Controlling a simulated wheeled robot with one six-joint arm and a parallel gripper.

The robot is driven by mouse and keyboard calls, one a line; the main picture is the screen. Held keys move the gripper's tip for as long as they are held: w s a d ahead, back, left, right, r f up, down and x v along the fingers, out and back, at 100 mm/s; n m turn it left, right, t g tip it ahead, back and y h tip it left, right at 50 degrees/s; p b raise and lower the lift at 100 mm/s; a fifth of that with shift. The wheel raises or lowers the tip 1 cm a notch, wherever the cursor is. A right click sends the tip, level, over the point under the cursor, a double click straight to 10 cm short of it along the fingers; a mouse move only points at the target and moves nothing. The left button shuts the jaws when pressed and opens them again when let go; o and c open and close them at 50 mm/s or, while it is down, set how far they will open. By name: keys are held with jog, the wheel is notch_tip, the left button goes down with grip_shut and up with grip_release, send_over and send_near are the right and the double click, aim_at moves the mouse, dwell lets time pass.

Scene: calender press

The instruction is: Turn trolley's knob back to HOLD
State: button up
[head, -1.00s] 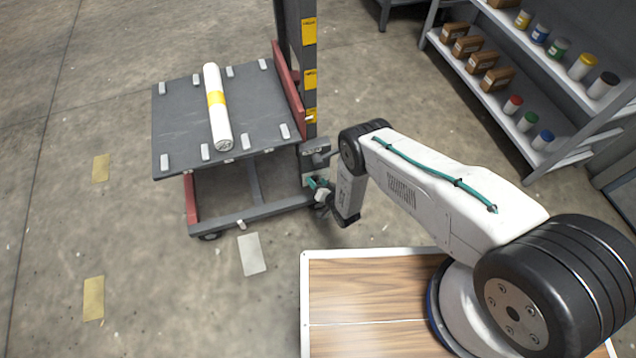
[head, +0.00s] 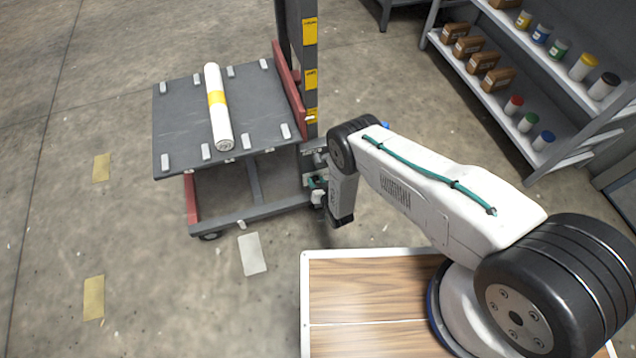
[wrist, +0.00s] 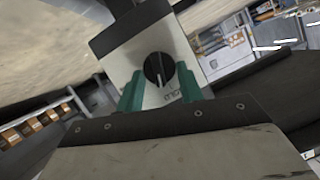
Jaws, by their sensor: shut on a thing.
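The trolley (head: 180,120) stands left of my arm, with a dark flat deck, red frame parts and a dark mast. In the wrist view its round black knob (wrist: 158,70) sits on a pale plate (wrist: 135,54). A white mark on the knob points down in the picture, near lettering that is partly hidden and too small to read. My gripper (wrist: 160,84) has its teal fingers on either side of the knob and is shut on it. In the head view my gripper (head: 317,187) is at the mast's lower part, where the knob is hidden.
A white roll with a yellow band (head: 217,108) lies on the deck between small stops. A shelf rack (head: 480,100) with boxes and jars stands at the right. Open concrete floor lies left and in front of the trolley.

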jog(key=shift+s+a+n+h, duration=0.1)
jog(key=shift+a+n+h, duration=0.1)
jog(key=shift+n+h, duration=0.8)
jog(key=shift+n, duration=0.3)
jog(key=o, duration=1)
jog(key=shift+v, duration=3.9)
jog(key=shift+d+f, duration=0.15)
